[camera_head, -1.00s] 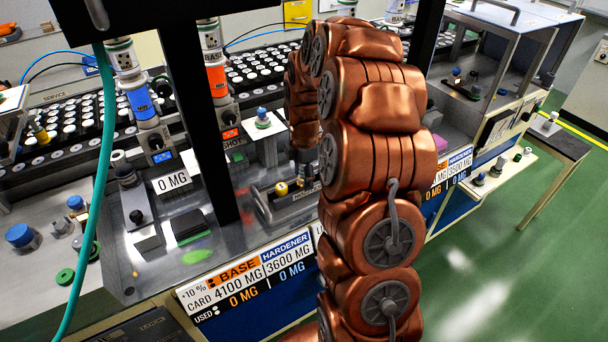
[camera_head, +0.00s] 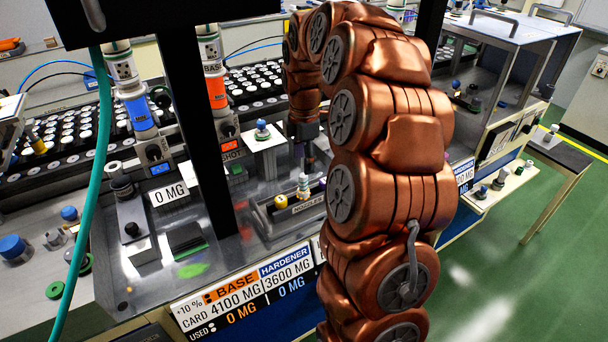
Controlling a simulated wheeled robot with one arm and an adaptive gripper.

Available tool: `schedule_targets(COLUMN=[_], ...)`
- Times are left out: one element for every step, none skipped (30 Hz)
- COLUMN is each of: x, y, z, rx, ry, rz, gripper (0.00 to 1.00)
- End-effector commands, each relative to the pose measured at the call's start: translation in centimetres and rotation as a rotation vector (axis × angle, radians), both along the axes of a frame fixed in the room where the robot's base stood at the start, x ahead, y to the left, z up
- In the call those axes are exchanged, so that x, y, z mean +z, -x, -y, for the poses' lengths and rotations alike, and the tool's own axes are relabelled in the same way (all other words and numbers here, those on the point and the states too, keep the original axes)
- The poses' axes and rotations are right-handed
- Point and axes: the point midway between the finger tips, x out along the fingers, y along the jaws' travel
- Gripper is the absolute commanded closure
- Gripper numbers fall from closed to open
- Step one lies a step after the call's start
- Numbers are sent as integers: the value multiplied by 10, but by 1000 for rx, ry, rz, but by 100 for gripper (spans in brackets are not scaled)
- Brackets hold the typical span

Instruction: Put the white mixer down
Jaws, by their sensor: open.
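A small white mixer (camera_head: 303,186) stands upright at the rack marked NOZZLES (camera_head: 308,205), in the middle of the bench. A yellow-topped piece (camera_head: 281,202) stands to its left in the same rack. My gripper (camera_head: 308,162) is a little above the white mixer, is open and looks apart from it. Its fingers are small and dark here, and my copper arm hides the right end of the rack.
A dark post (camera_head: 200,130) rises left of the rack. A small white stand with a blue-topped part (camera_head: 262,130) is behind it. Orange (camera_head: 217,85) and blue (camera_head: 140,108) dispensers stand at left. The sign board (camera_head: 245,295) edges the front.

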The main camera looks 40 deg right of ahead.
Motion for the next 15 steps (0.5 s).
schedule_targets(x=[5, 8, 12, 14, 16, 17, 19, 19, 20, 21, 21, 21, 21, 21, 21], y=[-1, -1, -1, -1, -1, 0, 0, 0, 1, 1, 1, 1, 1, 1, 1], z=[1, 1, 1, 1, 0, 0, 0, 0, 0, 0, 0, 0, 0, 0, 0], rx=[0, 0, 0, 0, 0, 0, 0, 0, 0, 0, 0, 0, 0, 0, 0], ry=[2, 2, 2, 2, 2, 1, 1, 0, 0, 0, 0, 0, 0, 0, 0], rz=[5, 5, 5, 5, 3, 2, 1, 0, -1, -1, -1, -1, -1, -1, -1], gripper=[41, 41, 41, 41, 41, 41, 41, 41, 41, 41, 41, 41, 41, 41, 41])
